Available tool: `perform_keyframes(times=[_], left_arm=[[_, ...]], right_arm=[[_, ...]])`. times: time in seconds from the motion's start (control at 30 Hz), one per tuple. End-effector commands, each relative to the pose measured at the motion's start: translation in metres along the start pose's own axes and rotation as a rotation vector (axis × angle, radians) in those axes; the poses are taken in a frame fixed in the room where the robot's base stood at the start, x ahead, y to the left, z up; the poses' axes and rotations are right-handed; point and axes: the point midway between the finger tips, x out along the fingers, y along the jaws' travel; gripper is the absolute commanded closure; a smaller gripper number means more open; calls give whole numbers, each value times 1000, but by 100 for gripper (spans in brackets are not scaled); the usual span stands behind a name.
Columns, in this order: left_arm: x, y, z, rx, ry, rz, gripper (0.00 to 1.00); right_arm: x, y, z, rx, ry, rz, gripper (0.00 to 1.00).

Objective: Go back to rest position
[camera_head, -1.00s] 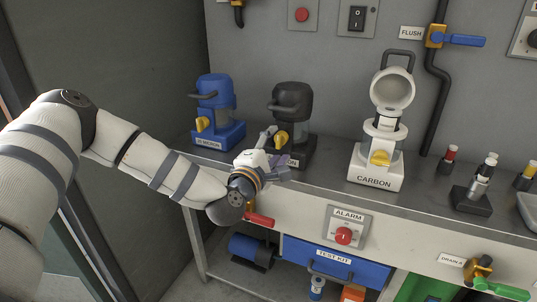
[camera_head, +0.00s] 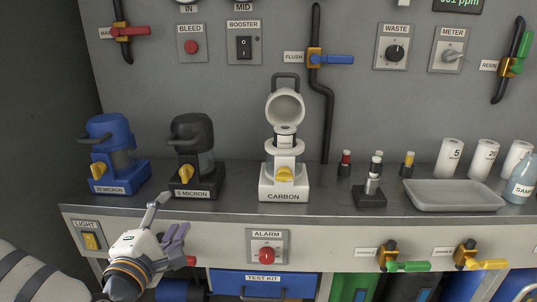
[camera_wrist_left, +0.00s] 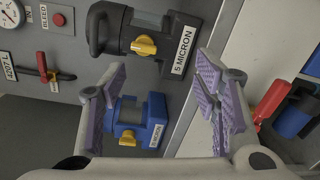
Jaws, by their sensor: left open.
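My left gripper (camera_head: 166,222) is in the lower left of the head view, in front of the counter's edge and below the 5 micron filter. In the left wrist view its two purple-padded fingers (camera_wrist_left: 165,100) are spread apart with nothing between them gripped. The black 5 micron filter (camera_head: 196,160) stands on the counter, and it also shows at the top of the wrist view (camera_wrist_left: 150,32). The blue micron filter (camera_head: 117,158) stands to its left and appears between the fingers in the wrist view (camera_wrist_left: 140,120), farther away. My right gripper does not show.
The white carbon filter (camera_head: 284,180) stands open-lidded on the counter (camera_head: 235,204). Right of it are small vials, a grey tray (camera_head: 452,196) and white cups. The front panel holds the light switch (camera_head: 90,241), alarm button (camera_head: 266,255) and valves. A blue test kit drawer (camera_head: 262,285) is below.

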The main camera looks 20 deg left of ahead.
Motion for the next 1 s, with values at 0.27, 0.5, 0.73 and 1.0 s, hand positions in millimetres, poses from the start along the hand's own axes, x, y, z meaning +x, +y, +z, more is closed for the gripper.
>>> perform_keyframes(times=[0.27, 0.5, 0.73, 1.0], left_arm=[[-131, -181, 72, 592, -463, -680, 44], [-326, -251, 18, 1166, -1016, -1232, 44], [-402, -239, -35, 1408, -1298, -1461, 44], [-406, -240, -38, 1411, -1312, -1473, 44]], right_arm=[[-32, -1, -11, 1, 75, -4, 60], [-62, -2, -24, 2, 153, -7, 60], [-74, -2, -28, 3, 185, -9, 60], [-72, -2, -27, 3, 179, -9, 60]])
